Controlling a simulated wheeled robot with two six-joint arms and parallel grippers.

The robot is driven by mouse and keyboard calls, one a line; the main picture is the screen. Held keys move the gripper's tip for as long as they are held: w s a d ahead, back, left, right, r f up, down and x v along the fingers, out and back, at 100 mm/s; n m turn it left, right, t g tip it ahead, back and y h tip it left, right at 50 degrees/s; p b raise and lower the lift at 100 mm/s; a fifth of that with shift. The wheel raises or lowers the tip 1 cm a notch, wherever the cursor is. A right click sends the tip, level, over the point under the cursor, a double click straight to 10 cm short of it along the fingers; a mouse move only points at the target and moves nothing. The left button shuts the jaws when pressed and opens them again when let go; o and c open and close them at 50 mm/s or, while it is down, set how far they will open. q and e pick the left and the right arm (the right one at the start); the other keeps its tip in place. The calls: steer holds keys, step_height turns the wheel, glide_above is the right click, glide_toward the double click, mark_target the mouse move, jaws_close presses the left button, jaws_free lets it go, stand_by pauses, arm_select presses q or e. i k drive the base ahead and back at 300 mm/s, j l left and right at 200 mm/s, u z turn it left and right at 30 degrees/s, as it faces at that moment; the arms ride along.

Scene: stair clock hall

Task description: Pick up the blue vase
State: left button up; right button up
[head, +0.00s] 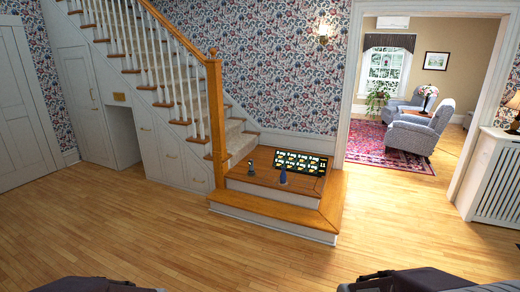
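The blue vase (283,175) is small and dark blue. It stands upright on the wooden landing (255,180) at the foot of the staircase, in the middle of the head view. It stands in front of a black panel with bright markings (301,162). Dark parts of my two arms show at the bottom edge, left and right of centre, well short of the steps. No gripper fingers can be made out, and nothing of mine is near the vase.
A small dark object (250,167) stands left of the vase on the landing. A newel post (215,120) and banister rise at its left. A lower step (270,212) runs along its front. The wooden floor (190,235) before it is clear. Armchairs (420,128) stand beyond the doorway.

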mark_target(284, 177)
steer(key=i, duration=3.8)
steer(key=i+l+u, duration=0.2)
steer(key=i, duration=0.55)
steer(key=i+j, duration=0.05)
steer(key=j, duration=0.05)
